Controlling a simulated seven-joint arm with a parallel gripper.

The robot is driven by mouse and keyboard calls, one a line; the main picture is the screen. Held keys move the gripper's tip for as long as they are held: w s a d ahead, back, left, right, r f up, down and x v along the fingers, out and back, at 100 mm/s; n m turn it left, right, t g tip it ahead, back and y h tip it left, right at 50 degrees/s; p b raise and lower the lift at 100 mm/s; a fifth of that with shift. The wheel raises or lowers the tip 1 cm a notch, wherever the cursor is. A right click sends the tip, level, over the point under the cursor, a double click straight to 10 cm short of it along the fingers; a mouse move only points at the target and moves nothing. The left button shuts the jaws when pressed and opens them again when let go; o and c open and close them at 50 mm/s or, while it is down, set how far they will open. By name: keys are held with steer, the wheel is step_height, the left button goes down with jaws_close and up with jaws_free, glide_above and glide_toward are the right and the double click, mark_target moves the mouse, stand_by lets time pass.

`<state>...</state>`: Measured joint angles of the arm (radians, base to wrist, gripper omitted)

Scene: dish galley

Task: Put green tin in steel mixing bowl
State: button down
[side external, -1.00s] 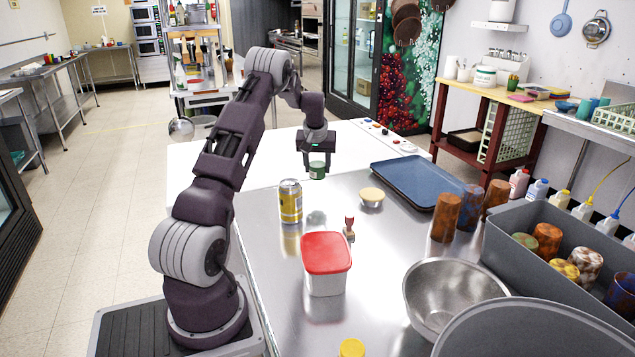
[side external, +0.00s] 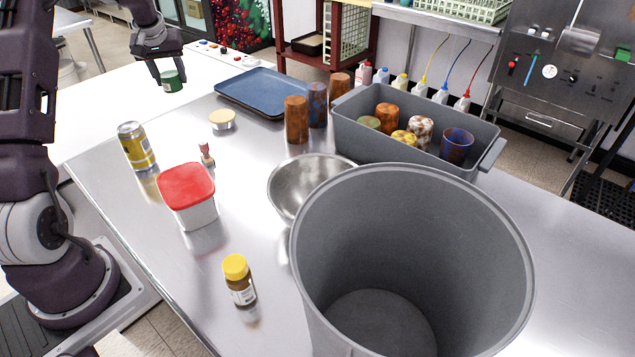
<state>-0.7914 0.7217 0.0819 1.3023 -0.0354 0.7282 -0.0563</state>
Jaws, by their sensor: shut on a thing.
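The green tin (side external: 172,81) is small and dark green with a pale band. My gripper (side external: 168,72) is shut on it and holds it above the white counter at the upper left. The steel mixing bowl (side external: 283,197) stands on the steel table near the middle of the view. The big grey bin hides part of its right front side, and what shows of its inside looks empty. The tin is well apart from the bowl, up and to the left of it.
A yellow can (side external: 137,148), a red-lidded tub (side external: 188,196), a stamp (side external: 206,154) and a small round container (side external: 222,120) stand between tin and bowl. A yellow-capped jar (side external: 239,280), large grey bin (side external: 416,240), blue tray (side external: 262,92), tumblers (side external: 297,120) and grey tub (side external: 350,130) surround the bowl.

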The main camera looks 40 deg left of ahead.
steer(key=w+d+f+m+t+h, duration=0.1)
steer(key=w+d+m, duration=0.2)
steer(key=d, duration=0.5)
steer(key=w+d+m+h, duration=0.1)
steer(key=w+d+m, duration=0.15)
steer(key=d, duration=0.55)
steer(key=d+m+h, duration=0.1)
steer(key=d+m, duration=0.2)
steer(key=d, duration=0.5)
steer(key=d+m+h, duration=0.1)
steer(key=d+m, duration=0.2)
steer(key=d, duration=0.6)
steer(key=s+d+r+m+h, duration=0.1)
steer(key=d+m, duration=0.2)
steer(key=d, duration=0.6)
steer(key=shift+d+r+m+t, duration=0.1)
steer(key=shift+m+t, duration=0.15)
steer(key=shift+t, duration=0.05)
steer(key=s+d+m+h, duration=0.2)
steer(key=s+d+m, duration=0.2)
steer(key=d, duration=0.5)
steer(key=f, duration=1.4)
steer(key=shift+a, duration=0.35)
